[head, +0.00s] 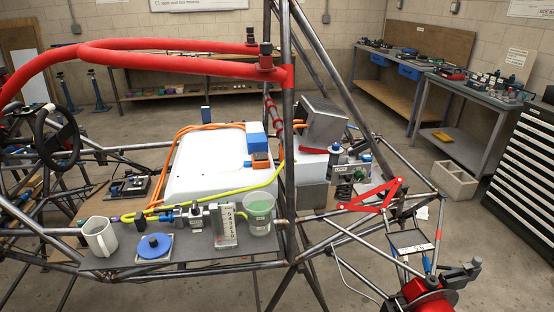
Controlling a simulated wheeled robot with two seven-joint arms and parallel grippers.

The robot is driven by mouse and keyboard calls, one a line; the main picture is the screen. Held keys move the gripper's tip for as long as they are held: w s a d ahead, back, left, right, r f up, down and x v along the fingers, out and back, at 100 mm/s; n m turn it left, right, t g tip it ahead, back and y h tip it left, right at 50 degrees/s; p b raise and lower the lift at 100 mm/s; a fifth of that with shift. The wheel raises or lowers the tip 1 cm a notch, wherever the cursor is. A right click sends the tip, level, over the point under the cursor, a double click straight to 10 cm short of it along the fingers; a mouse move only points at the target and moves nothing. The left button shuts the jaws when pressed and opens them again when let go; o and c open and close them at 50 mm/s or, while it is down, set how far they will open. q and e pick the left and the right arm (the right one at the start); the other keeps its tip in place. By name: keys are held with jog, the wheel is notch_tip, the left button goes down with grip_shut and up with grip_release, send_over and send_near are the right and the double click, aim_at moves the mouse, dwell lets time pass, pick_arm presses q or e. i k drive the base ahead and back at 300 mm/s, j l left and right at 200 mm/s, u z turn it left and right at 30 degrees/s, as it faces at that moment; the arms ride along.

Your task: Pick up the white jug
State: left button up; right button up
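The white jug (99,238) stands upright on the left end of a grey shelf plate (190,256) on the side of the tube chassis. Neither of my grippers shows in the head view.
A blue round knob (154,245) is right of the jug. Further right are a white scale block (222,226) and a clear cup with green contents (258,214). A yellow hose (235,190) runs behind. An upright steel tube (289,130) stands right of the plate.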

aim_at(103, 244)
jog(key=u, duration=1.35)
